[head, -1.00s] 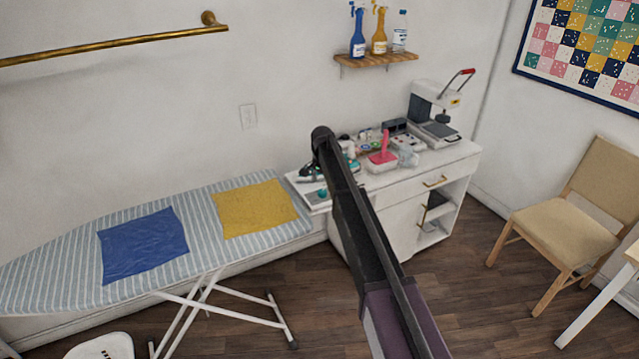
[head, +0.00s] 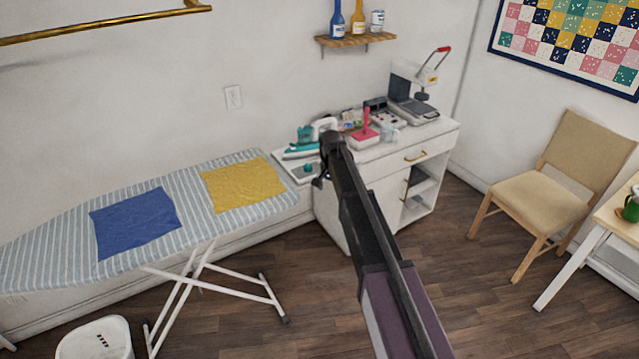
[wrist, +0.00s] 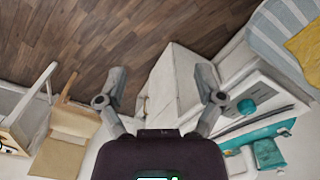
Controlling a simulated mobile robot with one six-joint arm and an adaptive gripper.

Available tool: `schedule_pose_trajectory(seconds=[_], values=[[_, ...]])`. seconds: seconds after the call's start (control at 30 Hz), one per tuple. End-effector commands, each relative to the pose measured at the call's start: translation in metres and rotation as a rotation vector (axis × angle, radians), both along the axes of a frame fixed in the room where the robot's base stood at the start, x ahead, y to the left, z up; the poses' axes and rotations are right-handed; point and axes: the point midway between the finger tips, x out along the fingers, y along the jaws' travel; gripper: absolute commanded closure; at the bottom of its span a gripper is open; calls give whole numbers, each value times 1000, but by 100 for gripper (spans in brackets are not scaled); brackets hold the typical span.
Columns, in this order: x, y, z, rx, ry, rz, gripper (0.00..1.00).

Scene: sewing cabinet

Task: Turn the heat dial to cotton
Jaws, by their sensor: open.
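The heat dial is probably the round teal knob (head: 308,168) on a pale panel at the left end of the white cabinet, beside the iron. The knob also shows right of centre in the wrist view (wrist: 246,106). Its markings are too small to read. A teal and white iron (head: 302,147) sits just behind it and shows in the wrist view (wrist: 262,134). My gripper (wrist: 161,76) is open and empty, its two fingers spread above the cabinet side and floor. The knob lies outside the fingers, to their right, apart from them. In the head view my arm largely hides the gripper.
A striped ironing board (head: 60,235) with a blue cloth (head: 135,222) and a yellow cloth (head: 243,183) adjoins the white cabinet (head: 335,215) on the left. Small items and a press (head: 411,103) stand on the cabinet. A chair (head: 550,185) is at right; the floor between is clear.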

Motion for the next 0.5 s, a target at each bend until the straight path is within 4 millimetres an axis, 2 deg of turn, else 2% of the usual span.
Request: schedule_pose_trajectory(seconds=[0.03,0.27,0.37,0.5], values=[[-13,-8,-4,0,0,9,14],[-58,-41,-16,0,0,71,14],[-90,-62,-24,0,0,111,14],[-147,-96,-38,0,0,183,14]])
